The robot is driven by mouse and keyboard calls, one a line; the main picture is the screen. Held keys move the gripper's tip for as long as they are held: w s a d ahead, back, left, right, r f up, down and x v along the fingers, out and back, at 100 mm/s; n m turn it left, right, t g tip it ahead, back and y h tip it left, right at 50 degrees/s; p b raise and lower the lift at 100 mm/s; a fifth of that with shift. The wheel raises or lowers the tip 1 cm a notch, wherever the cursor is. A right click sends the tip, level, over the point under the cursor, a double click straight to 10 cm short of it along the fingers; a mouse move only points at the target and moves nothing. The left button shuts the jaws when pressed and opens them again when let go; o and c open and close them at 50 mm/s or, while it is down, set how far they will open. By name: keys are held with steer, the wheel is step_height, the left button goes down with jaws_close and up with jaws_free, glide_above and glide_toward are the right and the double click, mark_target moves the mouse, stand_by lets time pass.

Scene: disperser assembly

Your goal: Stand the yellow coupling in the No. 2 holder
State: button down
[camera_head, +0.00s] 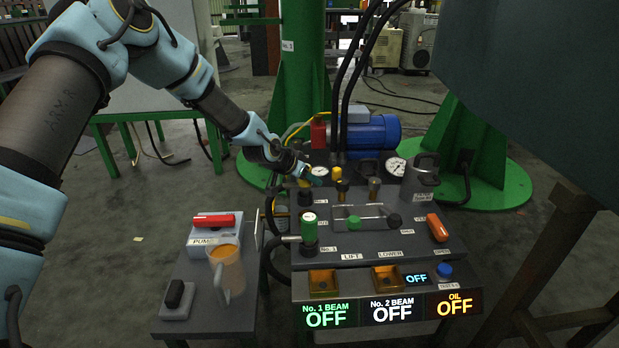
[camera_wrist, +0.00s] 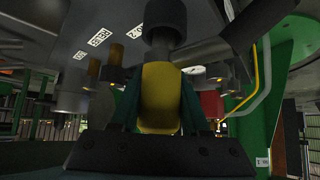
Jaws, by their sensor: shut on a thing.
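My gripper (camera_head: 310,180) is over the back left of the grey control panel (camera_head: 345,268). It is shut on the yellow coupling (camera_wrist: 160,98), which sits between the two dark green fingers in the wrist view. In the head view only a small yellow part of the coupling (camera_head: 303,183) shows. A dark round post or holder (camera_wrist: 162,22) lines up with the coupling's end; in the head view it is the dark cylinder (camera_head: 305,198) just below. I cannot tell whether the coupling is seated in it or only touching.
Brass fittings (camera_head: 375,188) stand to the right of my gripper. Gauges (camera_head: 396,167) and a blue motor (camera_head: 372,132) are behind.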

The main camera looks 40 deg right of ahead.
steer(key=shift+f+b, duration=0.35)
steer(key=shift+f, duration=0.45)
steer(key=shift+c, duration=1.5)
jaws_free()
steer(key=p+v, duration=0.3)
steer(key=v, duration=0.7)
steer(key=shift+a+r, duration=0.25)
steer(key=shift+r, duration=0.1)
steer(key=shift+w, duration=0.1)
